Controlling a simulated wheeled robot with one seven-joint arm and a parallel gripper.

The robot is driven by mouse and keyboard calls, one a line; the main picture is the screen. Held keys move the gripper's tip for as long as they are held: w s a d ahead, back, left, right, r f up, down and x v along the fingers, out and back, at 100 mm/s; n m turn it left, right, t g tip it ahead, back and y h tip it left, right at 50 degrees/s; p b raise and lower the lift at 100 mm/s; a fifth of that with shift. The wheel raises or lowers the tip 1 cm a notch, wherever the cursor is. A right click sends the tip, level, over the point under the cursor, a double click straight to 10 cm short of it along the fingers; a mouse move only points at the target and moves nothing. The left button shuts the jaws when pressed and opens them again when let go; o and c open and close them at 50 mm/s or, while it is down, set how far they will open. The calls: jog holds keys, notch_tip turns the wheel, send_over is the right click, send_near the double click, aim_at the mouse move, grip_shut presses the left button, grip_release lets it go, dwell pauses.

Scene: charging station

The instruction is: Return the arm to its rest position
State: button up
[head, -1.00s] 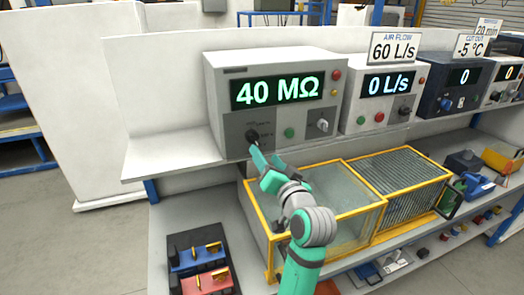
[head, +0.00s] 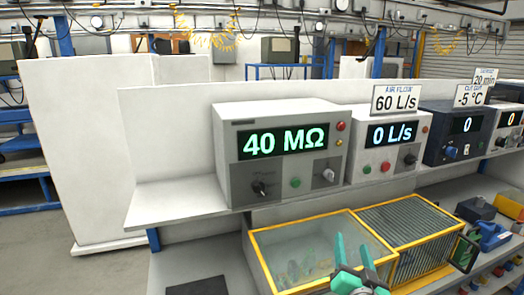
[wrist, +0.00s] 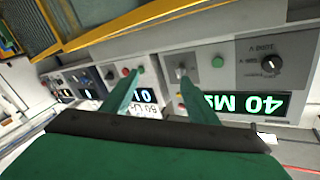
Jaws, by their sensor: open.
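My gripper (head: 354,252) is low in the head view, in front of the yellow-framed glass box. Its two green fingers are apart with nothing between them. They also show in the wrist view (wrist: 152,95), spread open, with the instrument panels beyond them. The grey meter box (head: 284,150) stands on the shelf with its display reading 40 MΩ. Its black knob (head: 260,189) is clear of my gripper. The rest of my arm is mostly out of the head view.
The air flow unit (head: 389,147) reads 0 L/s under a 60 L/s sign. The yellow-framed glass box (head: 297,262) and a ribbed yellow-framed unit (head: 408,233) stand below the shelf (head: 175,203). Open floor (head: 40,255) lies at the left.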

jog(key=s+d+f+g+h, duration=0.1)
jog(key=s+d+f+h, duration=0.3)
jog(key=s+d+f, duration=0.25)
jog(key=s+a+f, duration=0.2)
jog(key=s+f, duration=0.3)
jog(key=f, duration=0.2)
jog(key=s+a+f+n+y, duration=0.4)
jog(key=s+a+f, duration=0.9)
jog(key=a, duration=0.4)
jog(key=s+a+n+y, duration=0.1)
jog(key=s+a, duration=0.5)
jog(key=s, duration=0.4)
jog(key=s+a+r+n+g+y, duration=0.1)
jog(key=s+a+n+y, duration=0.1)
jog(key=s+a, duration=0.4)
jog(key=s, duration=0.4)
jog(key=shift+r, duration=0.15)
grip_shut()
